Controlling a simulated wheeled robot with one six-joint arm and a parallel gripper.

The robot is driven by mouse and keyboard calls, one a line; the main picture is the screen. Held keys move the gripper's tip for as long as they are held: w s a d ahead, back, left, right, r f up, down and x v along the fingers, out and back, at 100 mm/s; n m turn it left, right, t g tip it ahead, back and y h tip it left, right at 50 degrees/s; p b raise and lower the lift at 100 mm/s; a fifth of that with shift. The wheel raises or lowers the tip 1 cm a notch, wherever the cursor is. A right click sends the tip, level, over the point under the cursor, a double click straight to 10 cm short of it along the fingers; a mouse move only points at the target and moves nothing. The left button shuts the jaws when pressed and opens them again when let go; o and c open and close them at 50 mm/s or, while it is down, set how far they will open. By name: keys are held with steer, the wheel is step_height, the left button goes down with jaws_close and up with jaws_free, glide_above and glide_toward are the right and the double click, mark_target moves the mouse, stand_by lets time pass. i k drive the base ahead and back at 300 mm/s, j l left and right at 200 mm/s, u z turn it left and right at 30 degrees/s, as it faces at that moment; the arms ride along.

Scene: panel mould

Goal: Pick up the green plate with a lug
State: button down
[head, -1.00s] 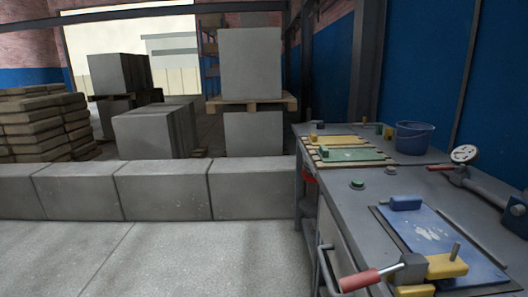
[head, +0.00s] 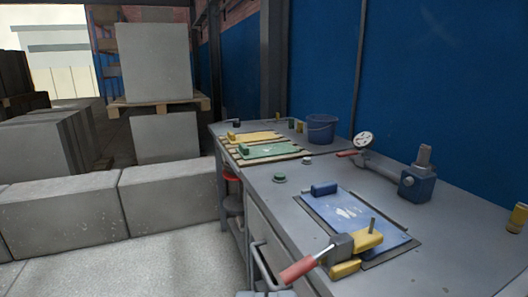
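The green plate (head: 270,151) lies flat on a slatted wooden rack at the far left end of the workbench. A small green block, which looks like its lug (head: 244,149), stands at its left end. A yellow plate (head: 255,137) lies just behind it on the same rack. My gripper does not show in this view, so its fingers cannot be judged.
The grey workbench (head: 300,220) runs along a blue wall. On it are a blue bucket (head: 321,128), a gauge (head: 364,140), a blue plate (head: 352,214) and a red-handled clamp (head: 300,269). A row of concrete blocks (head: 165,195) borders the floor at left.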

mark_target(256, 152)
steer(key=i+j, duration=0.2)
steer(key=i, duration=0.25)
steer(key=i+j, duration=0.25)
steer(key=i, duration=0.2)
steer(key=i+j, duration=0.2)
steer(key=i, duration=0.25)
steer(key=i+j, duration=0.2)
steer(key=i, duration=0.2)
steer(key=i+j, duration=0.2)
steer(key=i, duration=0.25)
